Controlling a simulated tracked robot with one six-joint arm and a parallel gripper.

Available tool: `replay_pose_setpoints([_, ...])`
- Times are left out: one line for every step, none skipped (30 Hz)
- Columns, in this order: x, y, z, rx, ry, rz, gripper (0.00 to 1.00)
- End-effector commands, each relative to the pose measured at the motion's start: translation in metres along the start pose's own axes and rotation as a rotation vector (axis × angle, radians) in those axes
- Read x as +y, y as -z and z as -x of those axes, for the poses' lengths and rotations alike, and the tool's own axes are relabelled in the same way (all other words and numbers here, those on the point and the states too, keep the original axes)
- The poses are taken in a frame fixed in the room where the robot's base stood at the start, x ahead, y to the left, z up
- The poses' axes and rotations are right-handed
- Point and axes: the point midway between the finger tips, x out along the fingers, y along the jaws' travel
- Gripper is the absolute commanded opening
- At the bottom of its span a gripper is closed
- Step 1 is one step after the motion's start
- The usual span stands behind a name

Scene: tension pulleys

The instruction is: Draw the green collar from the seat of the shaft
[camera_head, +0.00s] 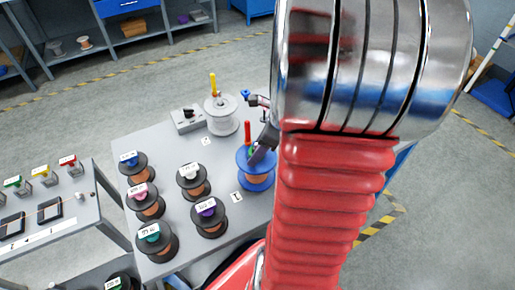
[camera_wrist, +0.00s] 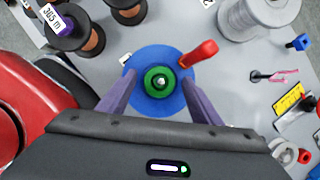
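The green collar (camera_wrist: 150,84) sits around the tip of the shaft (camera_wrist: 160,83), in the middle of the blue spool (camera_wrist: 158,58). In the head view the blue spool (camera_head: 258,181) stands on the table, with the collar mostly hidden behind my gripper. My gripper (camera_wrist: 162,90) has its two purple fingers apart, one on each side of the collar, over the blue flange. No contact between fingers and collar can be made out. In the head view my gripper (camera_head: 262,150) comes down at the spool from the upper right.
A red handle (camera_wrist: 200,52) rises from the blue flange beside the collar. A grey spool (camera_head: 221,117) with a yellow handle and a grey box (camera_head: 187,119) stand behind. Several labelled spools, one with a purple hub (camera_head: 208,216), fill the table's left side. My arm hides the right side.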

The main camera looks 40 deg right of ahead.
Motion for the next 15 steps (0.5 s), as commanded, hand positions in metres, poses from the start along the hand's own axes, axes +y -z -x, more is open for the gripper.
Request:
replay_pose_setpoints([0.0000,-0.0001,0.0001,0.000,0.000,0.000,0.55])
replay_pose_setpoints([0.0000,-0.0001,0.0001,0.000,0.000,0.000,0.53])
replay_pose_setpoints([0.0000,-0.0001,0.0001,0.000,0.000,0.000,0.50])
replay_pose_setpoints([0.0000,-0.0001,0.0001,0.000,0.000,0.000,0.48])
replay_pose_setpoints([0.0001,-0.0001,0.0001,0.000,0.000,0.000,0.45])
replay_pose_setpoints([0.0000,-0.0002,0.0001,0.000,0.000,0.000,0.43])
replay_pose_setpoints([0.0000,-0.0002,0.0002,0.000,0.000,0.000,0.41])
replay_pose_setpoints([0.0001,-0.0002,0.0002,0.000,0.000,0.000,0.38])
replay_pose_setpoints([0.0000,-0.0002,0.0002,0.000,0.000,0.000,0.36])
replay_pose_setpoints([0.0000,-0.0002,0.0002,0.000,0.000,0.000,0.34])
replay_pose_setpoints([0.0000,-0.0002,0.0002,0.000,0.000,0.000,0.31])
replay_pose_setpoints([-0.0001,-0.0002,0.0002,0.000,0.000,0.000,0.29])
replay_pose_setpoints([-0.0001,-0.0002,0.0002,0.000,0.000,0.001,0.27])
replay_pose_setpoints([-0.0002,-0.0002,0.0002,0.000,0.001,0.001,0.24])
replay_pose_setpoints([-0.0002,-0.0002,0.0002,0.000,0.001,0.001,0.22])
